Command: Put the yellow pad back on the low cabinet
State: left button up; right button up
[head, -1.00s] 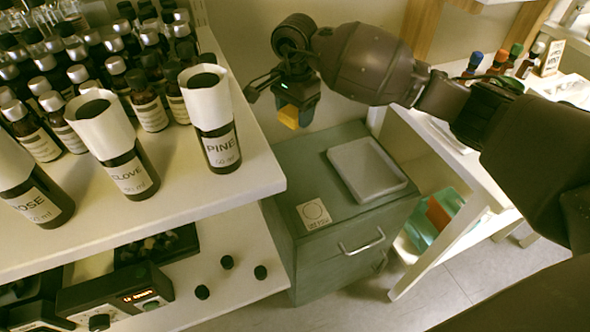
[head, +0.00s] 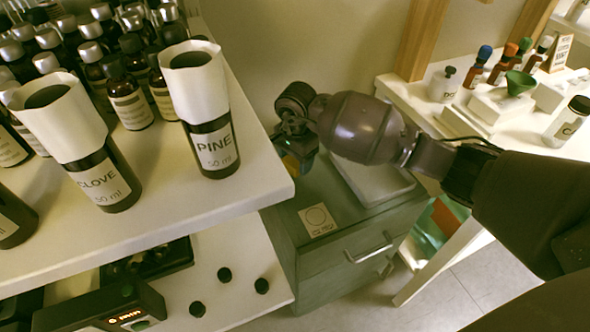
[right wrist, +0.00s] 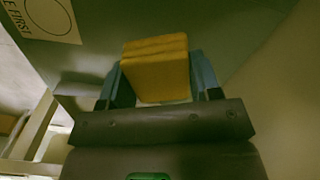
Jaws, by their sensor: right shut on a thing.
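The yellow pad (right wrist: 156,68) is between the fingers of my right gripper (right wrist: 158,85), which is shut on it, in the right wrist view. In the head view my right gripper (head: 297,160) is over the back left of the low cabinet (head: 335,255), and only a sliver of the pad shows beneath it. The cabinet is grey-green with drawer handles. A square card with a circle (head: 317,220) lies on its top near the front left; it also shows in the right wrist view (right wrist: 46,15). I cannot tell whether the pad touches the cabinet top. My left gripper is not in view.
A pale tray (head: 385,188) sits on the cabinet top, partly behind my right arm. A white shelf at left holds bottles labelled PINE (head: 212,145) and CLOVE (head: 103,180). A white bench (head: 400,90) with small bottles stands at right.

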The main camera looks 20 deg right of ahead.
aim_at(296, 169)
notch_tip(296, 169, down, 4)
jog(key=shift+s+r+b, duration=0.1)
jog(key=shift+b, duration=0.25)
jog(key=shift+f, duration=0.35)
jog(key=shift+r, duration=0.2)
jog(key=shift+f, duration=0.25)
jog(key=o, duration=1)
jog(key=shift+c, duration=0.2)
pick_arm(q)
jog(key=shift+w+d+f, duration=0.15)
pick_arm(e)
jog(key=shift+r, duration=0.15)
jog(key=shift+r, duration=0.4)
pick_arm(q)
jog(key=p, duration=0.2)
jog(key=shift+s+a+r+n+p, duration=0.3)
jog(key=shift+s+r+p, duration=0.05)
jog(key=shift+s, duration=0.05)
pick_arm(e)
notch_tip(296, 169, up, 11)
jog(key=shift+r, duration=0.2)
